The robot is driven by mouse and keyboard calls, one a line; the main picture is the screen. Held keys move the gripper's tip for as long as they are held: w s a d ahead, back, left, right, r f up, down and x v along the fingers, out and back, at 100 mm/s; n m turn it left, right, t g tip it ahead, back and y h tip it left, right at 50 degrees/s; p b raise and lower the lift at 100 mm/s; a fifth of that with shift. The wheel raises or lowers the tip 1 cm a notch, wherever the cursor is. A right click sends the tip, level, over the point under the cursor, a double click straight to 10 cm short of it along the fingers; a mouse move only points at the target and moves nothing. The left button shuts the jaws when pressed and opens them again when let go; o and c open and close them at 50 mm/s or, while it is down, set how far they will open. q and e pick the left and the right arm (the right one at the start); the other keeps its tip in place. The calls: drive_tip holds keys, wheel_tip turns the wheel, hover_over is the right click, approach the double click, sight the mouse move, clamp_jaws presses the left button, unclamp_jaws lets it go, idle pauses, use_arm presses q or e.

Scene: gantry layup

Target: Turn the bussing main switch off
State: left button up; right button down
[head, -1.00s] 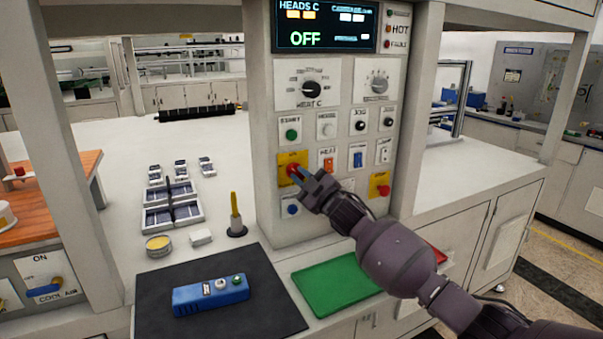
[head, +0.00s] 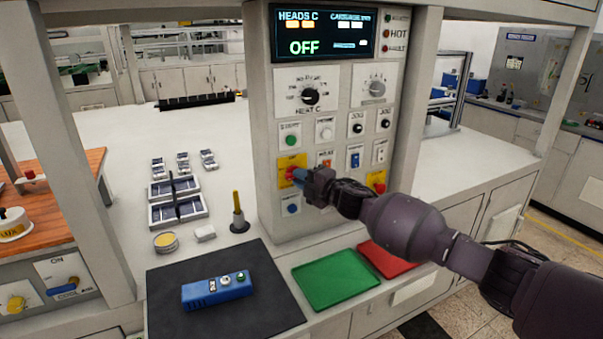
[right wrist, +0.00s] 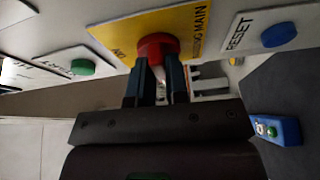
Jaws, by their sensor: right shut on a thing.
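The bussing main switch is a red rotary knob (right wrist: 157,47) on a yellow plate (right wrist: 118,35), which reads "...ING MAIN" and "ON" in the right wrist view. In the head view its yellow plate (head: 284,163) sits at the lower left of the control panel. My right gripper (right wrist: 158,72) is shut on the red knob, with one dark blue finger on each side of it. In the head view my right gripper (head: 299,176) reaches the knob from the right and partly covers it. My left gripper is not in view.
A blue reset button (right wrist: 280,35) and a green button (right wrist: 83,67) flank the switch. The panel display (head: 325,32) reads OFF. Below are a black mat (head: 265,310) with a blue control box (head: 218,291), a green tray (head: 336,280) and a red tray (head: 385,262).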

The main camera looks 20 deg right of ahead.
drive_tip(key=shift+n, duration=0.3)
idle(0.4)
drive_tip(key=c, duration=1.1)
unclamp_jaws()
drive_tip(key=shift+s, duration=0.1)
drive_tip(key=b+v, duration=0.1)
drive_tip(key=v, duration=0.9)
drive_tip(key=shift+s+d+r, duration=0.1)
drive_tip(key=shift+s, duration=0.2)
